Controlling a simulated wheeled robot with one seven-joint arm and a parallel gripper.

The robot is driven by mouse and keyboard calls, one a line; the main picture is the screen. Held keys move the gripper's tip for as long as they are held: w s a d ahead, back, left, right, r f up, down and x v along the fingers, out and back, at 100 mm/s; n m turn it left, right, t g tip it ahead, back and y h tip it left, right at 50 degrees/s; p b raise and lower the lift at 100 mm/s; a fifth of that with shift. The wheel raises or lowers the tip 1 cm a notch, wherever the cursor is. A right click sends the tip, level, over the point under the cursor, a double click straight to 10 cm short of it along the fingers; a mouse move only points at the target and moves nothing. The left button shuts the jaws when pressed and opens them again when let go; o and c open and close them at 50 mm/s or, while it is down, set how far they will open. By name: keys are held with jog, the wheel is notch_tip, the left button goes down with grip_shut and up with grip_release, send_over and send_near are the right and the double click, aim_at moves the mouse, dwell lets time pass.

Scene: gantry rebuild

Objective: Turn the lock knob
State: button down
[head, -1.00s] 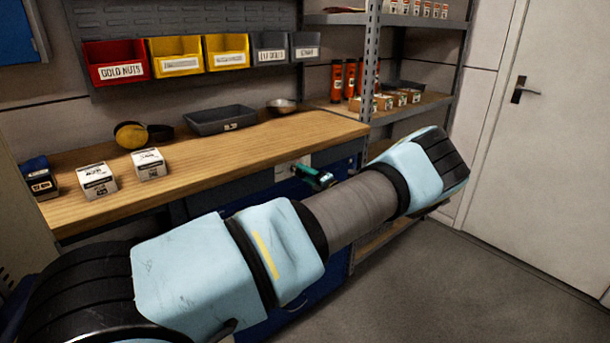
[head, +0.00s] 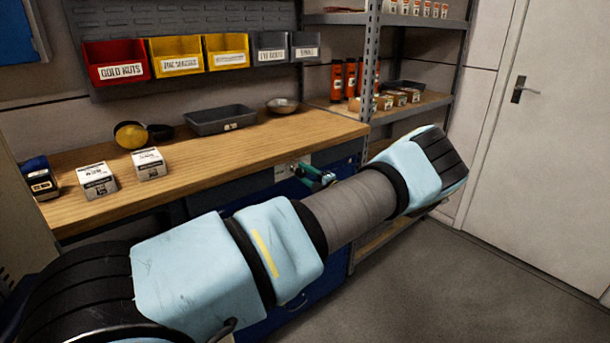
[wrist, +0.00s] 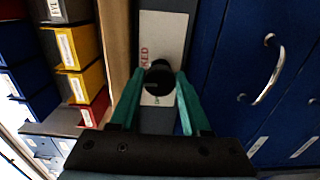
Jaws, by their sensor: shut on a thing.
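The lock knob (wrist: 158,78) is dark and round and sits on a pale plate (wrist: 163,40) with partly visible red lettering ending in "KED". In the wrist view, the two teal fingers of my gripper (wrist: 159,82) are on either side of the knob and shut on it. The knob's lower part and its pointer, if any, are hard to make out. In the head view, my gripper (head: 308,171) shows as a small teal shape at the bench front, beside the pale plate (head: 284,171). The knob cannot be made out there, and my arm covers much of the cabinet below.
Blue drawers with a curved metal handle (wrist: 268,75) lie right of the knob in the wrist view. The wooden bench top (head: 225,160) is above, carrying white boxes (head: 97,180) and a grey tray (head: 222,121). A metal shelf (head: 368,70) stands at right; the floor before the door is clear.

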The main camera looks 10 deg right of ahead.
jog(key=shift+c, duration=2)
grip_release()
jog(key=b+v, duration=0.2)
jog(key=v, duration=0.8)
jog(key=shift+s+d+b, duration=0.2)
jog(key=shift+s+b, duration=0.15)
